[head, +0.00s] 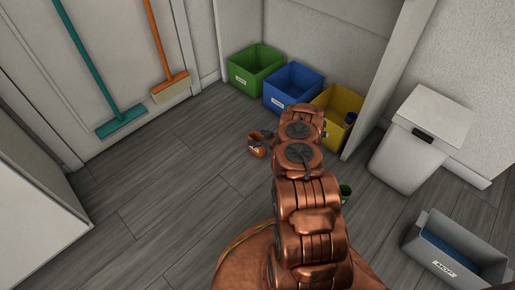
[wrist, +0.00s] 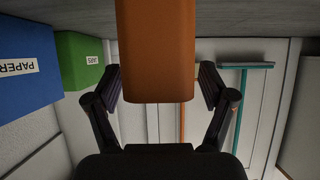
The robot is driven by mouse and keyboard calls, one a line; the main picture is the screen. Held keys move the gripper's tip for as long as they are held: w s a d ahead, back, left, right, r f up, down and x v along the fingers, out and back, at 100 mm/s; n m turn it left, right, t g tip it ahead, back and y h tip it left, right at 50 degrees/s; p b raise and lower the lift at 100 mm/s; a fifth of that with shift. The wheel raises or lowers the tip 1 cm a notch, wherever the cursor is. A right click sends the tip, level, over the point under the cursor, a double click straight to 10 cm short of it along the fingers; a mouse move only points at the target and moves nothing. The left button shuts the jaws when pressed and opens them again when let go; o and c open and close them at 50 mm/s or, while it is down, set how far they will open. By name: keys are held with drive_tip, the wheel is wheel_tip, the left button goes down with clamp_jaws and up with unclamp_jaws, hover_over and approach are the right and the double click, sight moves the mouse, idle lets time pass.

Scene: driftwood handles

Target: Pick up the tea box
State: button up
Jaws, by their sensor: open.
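The tea box appears to be the small orange box (head: 256,149) standing on the grey floor in front of the bins in the head view. In the wrist view, which looks upside down, a plain orange box (wrist: 155,50) fills the upper middle. My gripper (wrist: 163,82) is open, with one dark finger on each side of the box and a visible gap on both sides. In the head view, the dark fingers (head: 266,135) show close beside the box. My arm hides part of the floor around it.
Green (head: 256,70), blue (head: 292,86) and yellow (head: 338,103) bins stand behind the box. A green cup (head: 345,192) is beside my arm. A white lidded bin (head: 420,140) and a grey crate (head: 455,255) stand at right. Floor at left is clear.

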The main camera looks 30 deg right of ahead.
drive_tip(key=c, duration=1.1)
drive_tip(key=shift+c, duration=0.2)
